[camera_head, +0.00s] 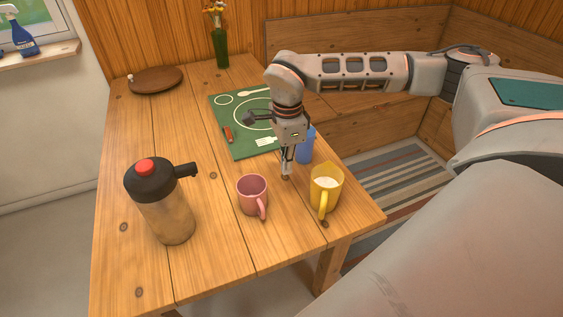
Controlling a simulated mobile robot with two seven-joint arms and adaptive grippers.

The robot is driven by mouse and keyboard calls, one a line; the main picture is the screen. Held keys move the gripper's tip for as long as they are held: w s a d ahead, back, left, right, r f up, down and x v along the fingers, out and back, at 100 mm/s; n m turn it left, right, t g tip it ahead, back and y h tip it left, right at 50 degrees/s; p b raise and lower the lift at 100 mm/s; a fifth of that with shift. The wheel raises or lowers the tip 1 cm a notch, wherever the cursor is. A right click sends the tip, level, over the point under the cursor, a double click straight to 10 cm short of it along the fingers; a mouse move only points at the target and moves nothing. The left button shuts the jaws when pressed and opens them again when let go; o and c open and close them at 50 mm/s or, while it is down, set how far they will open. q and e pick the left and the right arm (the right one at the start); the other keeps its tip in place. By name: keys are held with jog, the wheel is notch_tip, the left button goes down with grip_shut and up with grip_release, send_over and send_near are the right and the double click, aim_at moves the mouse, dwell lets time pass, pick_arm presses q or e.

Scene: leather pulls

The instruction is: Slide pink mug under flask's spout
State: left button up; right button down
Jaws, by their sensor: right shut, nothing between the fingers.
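The pink mug (252,195) stands upright on the table, its handle toward the front right. The flask (166,205) stands to its left, with a tan body, a black top and a red button. Its black spout (186,170) points right, toward the mug's side, and the mug is apart from it and not beneath it. My right gripper (285,176) points down just behind and to the right of the pink mug. It is shut and empty, with a small gap to the mug in the picture. My left gripper is out of view.
A yellow mug (326,191) with pale contents stands right of the pink mug. A blue cup (305,149) is partly hidden behind my gripper. A green mat (235,142), a brown board (155,80) and a green bottle with flowers (220,47) are farther back.

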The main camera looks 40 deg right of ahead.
aim_at(244, 191)
notch_tip(244, 191, down, 7)
jog(key=a, duration=0.1)
jog(key=w+a, duration=0.1)
jog(key=shift+a+r, duration=0.3)
jog(key=shift+a, duration=0.05)
jog(key=shift+w+a, duration=0.2)
jog(key=shift+a, duration=0.4)
jog(key=shift+a, duration=0.1)
jog(key=a, duration=0.2)
jog(key=w+a, duration=0.1)
jog(key=a, duration=0.2)
jog(key=w+a, duration=0.1)
jog(key=a, duration=0.1)
jog(key=shift+w+a, duration=0.15)
jog(key=shift+w, duration=0.05)
